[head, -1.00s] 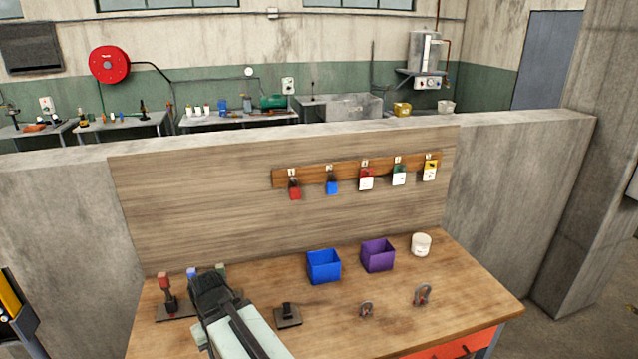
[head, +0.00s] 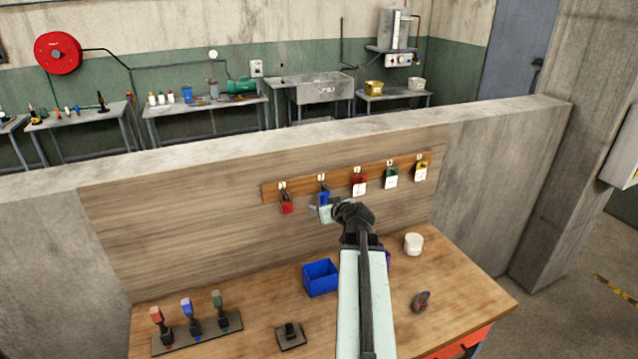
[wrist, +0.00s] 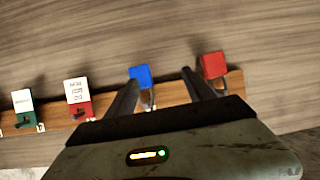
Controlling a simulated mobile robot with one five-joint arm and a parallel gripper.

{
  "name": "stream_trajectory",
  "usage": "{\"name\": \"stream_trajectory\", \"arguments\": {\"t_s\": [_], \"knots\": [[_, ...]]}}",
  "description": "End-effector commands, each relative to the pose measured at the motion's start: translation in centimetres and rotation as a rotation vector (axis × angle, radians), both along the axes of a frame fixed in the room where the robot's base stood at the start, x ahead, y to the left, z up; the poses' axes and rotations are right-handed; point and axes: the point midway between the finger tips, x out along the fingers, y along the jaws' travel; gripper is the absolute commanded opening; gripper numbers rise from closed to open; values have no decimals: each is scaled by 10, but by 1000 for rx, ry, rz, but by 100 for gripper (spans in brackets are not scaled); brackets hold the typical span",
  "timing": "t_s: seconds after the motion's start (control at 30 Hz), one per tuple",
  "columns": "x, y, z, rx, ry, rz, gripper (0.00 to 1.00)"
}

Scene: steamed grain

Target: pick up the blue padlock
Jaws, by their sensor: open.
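The blue padlock (head: 323,198) hangs from the wooden strip (head: 337,180) on the board, second from the left in the head view. In the wrist view the blue padlock (wrist: 141,75) shows between the two finger tips, nearer the left finger, with its shackle toward the strip. My gripper (head: 322,213) is raised close to it in the head view and hides its lower part. My gripper (wrist: 158,72) is open and empty, with its fingers apart on either side of the blue padlock. I cannot tell whether a finger touches it.
A red padlock (head: 287,204) hangs beside the blue one and lies just outside the right finger in the wrist view (wrist: 213,66). Red (head: 360,185), green (head: 391,178) and yellow (head: 421,171) locks with white tags hang further right. A blue bin (head: 320,278) stands on the bench below.

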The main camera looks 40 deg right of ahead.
Motion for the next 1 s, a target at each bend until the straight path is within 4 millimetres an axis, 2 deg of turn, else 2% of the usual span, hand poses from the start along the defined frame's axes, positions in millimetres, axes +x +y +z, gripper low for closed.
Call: {"name": "stream_trajectory", "arguments": {"t_s": [0.03,0.1,0.23,0.43,0.57,0.67,0.8,0.9,1.0], "knots": [[-10,-18,9,-19,-17,-31,62],[-17,-30,14,-36,-33,-53,62],[-20,-36,13,-43,-37,-64,62],[-3,-48,1,-40,-36,-68,62],[-2,-50,1,-40,-35,-71,62],[4,-55,-6,-41,-35,-72,62],[23,-66,-23,-42,-35,-73,62],[35,-71,-25,-40,-35,-74,62],[37,-71,-24,-40,-35,-74,62]]}}
